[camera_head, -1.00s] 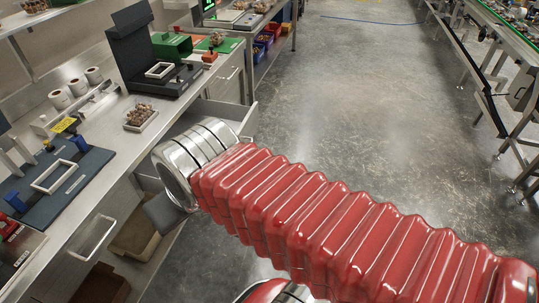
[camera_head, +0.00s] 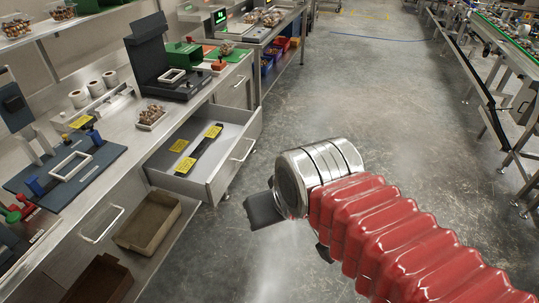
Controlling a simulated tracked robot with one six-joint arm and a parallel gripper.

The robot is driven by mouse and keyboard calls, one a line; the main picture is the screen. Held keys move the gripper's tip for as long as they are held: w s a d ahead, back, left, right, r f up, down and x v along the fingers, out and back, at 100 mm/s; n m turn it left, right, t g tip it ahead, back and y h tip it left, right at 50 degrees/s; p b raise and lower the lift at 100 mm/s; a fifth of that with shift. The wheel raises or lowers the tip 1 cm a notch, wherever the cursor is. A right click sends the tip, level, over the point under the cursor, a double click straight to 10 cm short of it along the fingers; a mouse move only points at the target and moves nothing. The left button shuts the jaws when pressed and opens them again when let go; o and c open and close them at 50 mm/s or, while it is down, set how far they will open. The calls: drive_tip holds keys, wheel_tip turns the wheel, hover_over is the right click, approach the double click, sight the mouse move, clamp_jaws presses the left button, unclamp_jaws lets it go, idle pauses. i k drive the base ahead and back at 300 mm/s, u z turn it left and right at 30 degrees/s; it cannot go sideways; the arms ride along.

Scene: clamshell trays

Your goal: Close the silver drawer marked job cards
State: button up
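A silver drawer (camera_head: 224,183) stands pulled out from under the steel workbench at the left. Its front has a bar handle (camera_head: 241,150). Inside lie a dark strip and several yellow labels (camera_head: 186,165); I cannot read a job cards marking. My arm, with red bellows and a silver wrist, reaches in from the lower right. My gripper (camera_head: 263,211) shows as a dark block at the wrist's left, over the floor, to the right of the drawer front and apart from it in the picture. Its fingers are not clear, so open or shut cannot be told.
The grey floor (camera_head: 345,95) is clear up to the conveyor at right.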

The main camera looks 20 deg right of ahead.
sight(219, 158)
drive_tip(key=u, duration=0.15)
drive_tip(key=i, duration=1.2)
drive_tip(key=z, duration=1.8)
drive_tip(key=k, duration=0.5)
